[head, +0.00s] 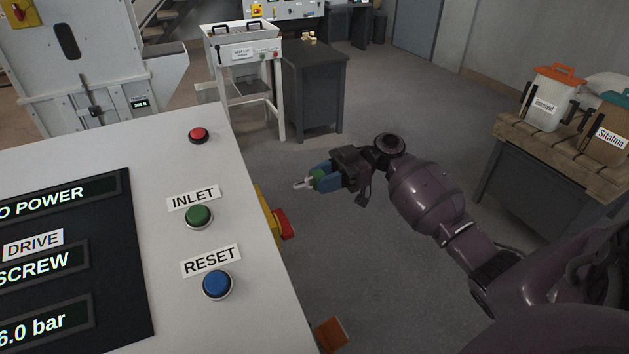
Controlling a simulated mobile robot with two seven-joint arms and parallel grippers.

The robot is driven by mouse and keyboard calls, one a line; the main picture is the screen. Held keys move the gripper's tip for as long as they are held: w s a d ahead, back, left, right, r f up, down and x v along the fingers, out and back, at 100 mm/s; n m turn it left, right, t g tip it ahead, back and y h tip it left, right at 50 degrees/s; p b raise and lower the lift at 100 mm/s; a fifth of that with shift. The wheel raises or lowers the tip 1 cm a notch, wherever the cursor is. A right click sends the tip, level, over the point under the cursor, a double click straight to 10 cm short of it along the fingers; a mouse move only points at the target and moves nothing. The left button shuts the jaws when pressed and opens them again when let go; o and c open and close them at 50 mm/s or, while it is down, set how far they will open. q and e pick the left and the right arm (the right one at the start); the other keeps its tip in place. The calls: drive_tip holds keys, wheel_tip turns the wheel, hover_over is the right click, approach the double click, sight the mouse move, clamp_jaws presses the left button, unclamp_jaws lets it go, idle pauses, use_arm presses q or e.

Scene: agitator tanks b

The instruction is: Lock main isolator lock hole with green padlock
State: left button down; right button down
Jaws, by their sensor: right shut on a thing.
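The padlock's pale metal shackle sticks out to the left, clear of anything. A yellow main isolator with a red handle (282,223) sits on the right side of the grey control cabinet (240,265). It is seen edge-on and partly hidden by the cabinet, and its lock hole cannot be made out. The padlock is apart from the isolator, up and to its right in the picture. My left gripper is out of view.
The cabinet top carries red, green INLET (198,215) and blue RESET (217,284) buttons. An orange piece (332,335) shows at its lower right edge. A bench (555,155) with labelled containers stands at right. A dark cabinet (315,97) stands behind. Floor between is clear.

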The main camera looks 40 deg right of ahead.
sight(304, 184)
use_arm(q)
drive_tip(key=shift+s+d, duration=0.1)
use_arm(e)
drive_tip(key=shift+d+r, duration=0.1)
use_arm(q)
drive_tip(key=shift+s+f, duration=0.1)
use_arm(e)
drive_tip(key=shift+w+a, duration=0.1)
drive_tip(key=shift+a, duration=0.45)
drive_tip(key=shift+r+x, duration=0.15)
drive_tip(key=shift+x, duration=1.05)
drive_tip(key=shift+r+x, duration=0.1)
drive_tip(key=shift+x, duration=1.05)
drive_tip(key=shift+f, duration=0.1)
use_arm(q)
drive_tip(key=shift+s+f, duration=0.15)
use_arm(e)
drive_tip(key=shift+x, duration=1.75)
drive_tip(key=c, duration=0.8)
unclamp_jaws()
